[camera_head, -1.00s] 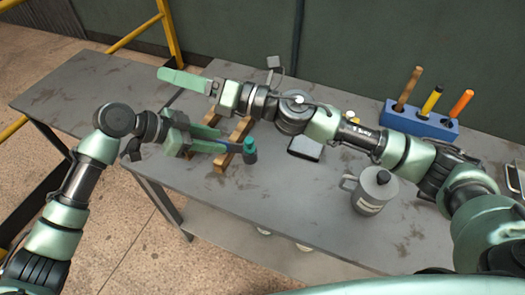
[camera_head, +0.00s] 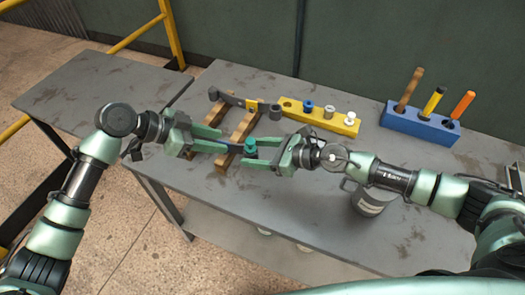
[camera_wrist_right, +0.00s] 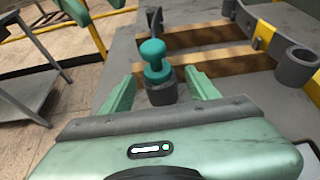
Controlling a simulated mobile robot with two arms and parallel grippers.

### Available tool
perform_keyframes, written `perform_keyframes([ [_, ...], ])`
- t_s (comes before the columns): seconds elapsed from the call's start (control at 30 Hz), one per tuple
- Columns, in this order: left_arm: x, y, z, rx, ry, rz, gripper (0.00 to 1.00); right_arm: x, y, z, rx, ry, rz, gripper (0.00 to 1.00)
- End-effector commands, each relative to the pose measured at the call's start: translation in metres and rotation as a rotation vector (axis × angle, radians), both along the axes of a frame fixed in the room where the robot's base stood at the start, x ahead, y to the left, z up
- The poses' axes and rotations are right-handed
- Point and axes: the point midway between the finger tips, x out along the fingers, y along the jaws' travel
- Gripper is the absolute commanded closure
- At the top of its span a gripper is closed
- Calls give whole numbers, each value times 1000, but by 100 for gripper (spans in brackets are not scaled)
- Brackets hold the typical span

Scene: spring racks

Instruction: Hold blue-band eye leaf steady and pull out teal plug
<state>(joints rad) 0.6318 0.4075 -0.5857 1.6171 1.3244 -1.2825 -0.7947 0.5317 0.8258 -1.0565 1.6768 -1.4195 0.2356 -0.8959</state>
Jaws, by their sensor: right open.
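The teal plug (camera_head: 251,144) stands upright in the dark eye at the right end of the blue-band eye leaf (camera_head: 234,149). In the right wrist view the plug (camera_wrist_right: 155,62) shows its round knob and collar above the grey eye (camera_wrist_right: 162,93). My right gripper (camera_head: 252,153) is open, with one finger on each side of the plug and eye; a gap shows on both sides. My left gripper (camera_head: 209,139) is at the left part of the leaf, fingers reaching along it. Whether its jaws are closed on the leaf is unclear.
Wooden bars (camera_head: 242,125) support the leaves. A yellow-band leaf (camera_head: 250,104) lies behind. A yellow block (camera_head: 334,119) holds blue, grey and white plugs. A blue block (camera_head: 418,123) holds several handled tools. A grey canister (camera_head: 372,199) stands under my right arm.

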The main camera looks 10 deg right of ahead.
Motion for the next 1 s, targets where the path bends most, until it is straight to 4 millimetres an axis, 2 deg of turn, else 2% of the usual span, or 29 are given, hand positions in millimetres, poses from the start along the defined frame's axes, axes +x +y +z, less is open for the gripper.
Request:
perform_keyframes([
  [0.13, 0, 0, 0, 0, 0, 0, 64, 14, 20, -8, 3, 0, 1, 40],
  [0.3, 0, 0, 0, 0, 0, 0, 64, 24, 34, -16, 4, 0, 0, 40],
  [0.7, 0, 0, 0, 0, 0, 0, 64, 29, 40, -20, 3, 0, -1, 40],
  [0.77, 0, 0, 0, 0, 0, 0, 64, 29, 40, -20, 3, 0, -1, 54],
  [0.93, 0, 0, 0, 0, 0, 0, 64, 29, 40, -20, 3, 1, -1, 100],
  [1.0, 0, 0, 0, 0, 0, 0, 64, 29, 40, -20, 3, 1, -1, 100],
])
